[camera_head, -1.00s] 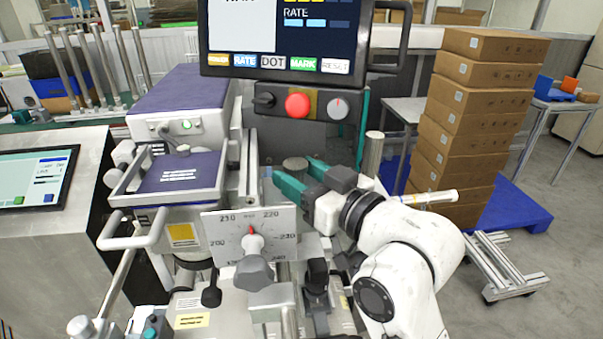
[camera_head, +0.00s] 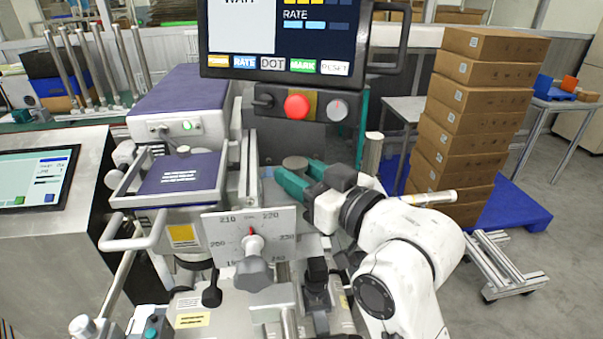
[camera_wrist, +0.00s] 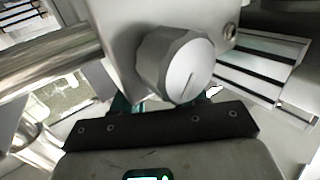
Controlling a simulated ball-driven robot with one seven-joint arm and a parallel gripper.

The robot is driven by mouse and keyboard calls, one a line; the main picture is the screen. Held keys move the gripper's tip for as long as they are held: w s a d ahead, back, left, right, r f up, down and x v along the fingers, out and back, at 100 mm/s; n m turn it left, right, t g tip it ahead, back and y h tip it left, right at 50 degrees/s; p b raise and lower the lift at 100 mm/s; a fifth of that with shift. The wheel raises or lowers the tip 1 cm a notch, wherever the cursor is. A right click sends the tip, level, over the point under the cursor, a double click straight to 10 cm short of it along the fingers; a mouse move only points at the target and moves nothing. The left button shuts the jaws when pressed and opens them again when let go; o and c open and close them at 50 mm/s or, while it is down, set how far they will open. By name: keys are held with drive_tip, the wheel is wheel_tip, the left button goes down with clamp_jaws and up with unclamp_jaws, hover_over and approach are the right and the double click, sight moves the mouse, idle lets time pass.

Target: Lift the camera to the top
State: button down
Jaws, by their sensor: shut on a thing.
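A grey ribbed knob (camera_wrist: 178,68) with a dark line on its face fills the middle of the wrist view, in front of a pale metal plate. The top of a round grey knob (camera_head: 295,162) shows in the head view, below the hanging screen. My gripper (camera_head: 298,176) comes from the right, its teal fingers closed around this knob. In the wrist view, bits of teal finger show behind the knob's lower edge, and the dark gripper body (camera_wrist: 160,127) lies below. I cannot tell which part of the machine is the camera.
A dial plate (camera_head: 250,222) with a grey knob stands in front of my gripper. A screen (camera_head: 285,38) with red button (camera_head: 297,106) hangs above. A purple-topped box (camera_head: 182,88) is left. Stacked cartons (camera_head: 468,125) stand on a blue pallet to the right.

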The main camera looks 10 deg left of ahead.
sight(303, 167)
wheel_tip(303, 167, up, 4)
drive_tip(key=shift+p, duration=0.65)
drive_tip(key=shift+f, duration=0.1)
drive_tip(key=c, duration=0.9)
unclamp_jaws()
drive_tip(key=shift+f, duration=0.1)
drive_tip(key=shift+s+d+f, duration=0.1)
drive_tip(key=shift+s+d, duration=0.05)
drive_tip(key=shift+d, duration=0.05)
drive_tip(key=b+v, duration=0.2)
drive_tip(key=v, duration=0.8)
drive_tip(key=shift+s+d+b, duration=0.1)
drive_tip(key=shift+s+b, duration=0.05)
drive_tip(key=shift+b, duration=0.2)
drive_tip(key=shift+f, duration=0.1)
